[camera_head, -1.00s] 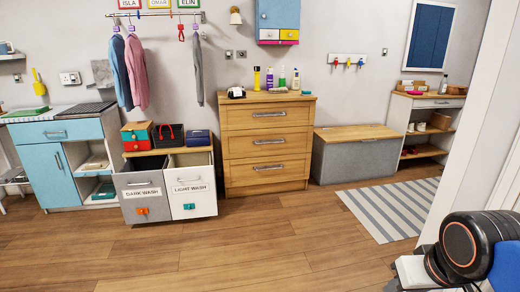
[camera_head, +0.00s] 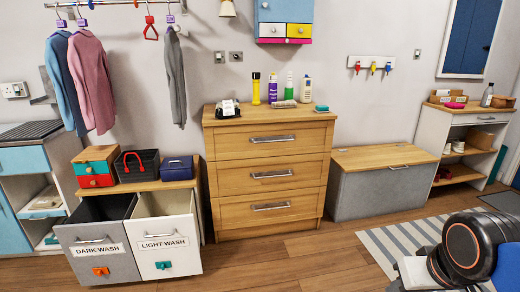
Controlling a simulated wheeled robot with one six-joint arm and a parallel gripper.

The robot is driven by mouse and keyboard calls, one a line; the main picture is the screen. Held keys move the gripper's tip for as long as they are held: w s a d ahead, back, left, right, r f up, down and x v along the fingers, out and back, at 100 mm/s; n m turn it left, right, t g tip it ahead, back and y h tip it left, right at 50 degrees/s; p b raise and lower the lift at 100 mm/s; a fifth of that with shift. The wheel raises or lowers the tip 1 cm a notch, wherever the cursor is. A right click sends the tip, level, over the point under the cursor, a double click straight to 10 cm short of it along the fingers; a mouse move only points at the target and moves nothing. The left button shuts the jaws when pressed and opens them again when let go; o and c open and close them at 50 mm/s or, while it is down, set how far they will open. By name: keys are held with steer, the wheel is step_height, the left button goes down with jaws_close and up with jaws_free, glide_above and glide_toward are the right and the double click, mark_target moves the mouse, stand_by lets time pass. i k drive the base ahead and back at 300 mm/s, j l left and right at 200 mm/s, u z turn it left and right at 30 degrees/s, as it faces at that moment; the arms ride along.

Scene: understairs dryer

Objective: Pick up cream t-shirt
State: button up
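I cannot make out a cream t-shirt for certain in this view. The open bin labelled LIGHT WASH (camera_head: 163,245) stands at the lower left with a pale interior; I cannot tell whether cloth lies in it. The open bin labelled DARK WASH (camera_head: 95,251) is beside it on the left, with a dark interior. A blue garment (camera_head: 66,85), a pink garment (camera_head: 91,80) and a grey garment (camera_head: 175,80) hang from the rail. Part of my arm shows at the lower right; my gripper is out of view.
A wooden chest of drawers (camera_head: 271,178) with bottles on top stands right of the bins. A grey storage bench (camera_head: 378,190) and a shelf unit (camera_head: 470,142) are further right. A striped rug (camera_head: 380,245) lies before the bench. The wooden floor (camera_head: 290,265) in front is clear.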

mark_target(221, 105)
steer(key=i, duration=1.7)
